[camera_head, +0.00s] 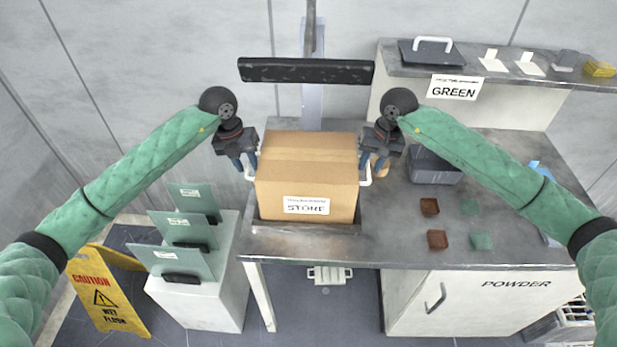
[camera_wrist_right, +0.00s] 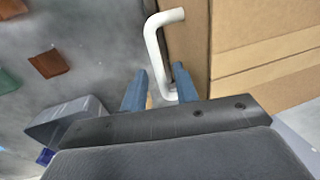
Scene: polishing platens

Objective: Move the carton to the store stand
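The brown carton (camera_head: 306,172), labelled STONE, sits upright in a shallow dark tray (camera_head: 306,228) at the left end of the grey bench. White handles stick out from both sides. My left gripper (camera_head: 245,167) is at the left handle (camera_head: 250,175), its blue fingers apart. My right gripper (camera_head: 377,168) is at the right handle. In the right wrist view, the blue fingers (camera_wrist_right: 158,85) stand apart on either side of the white handle (camera_wrist_right: 155,48), with a gap showing. No stand marked as the store stand can be identified.
Brown and green squares (camera_head: 429,207) and a grey bin (camera_head: 434,167) lie on the bench (camera_head: 400,245) right of the carton. A shelf labelled GREEN (camera_head: 454,88) is behind. A white pedestal (camera_head: 205,299) with green plates and a yellow wet-floor sign (camera_head: 108,296) stand left.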

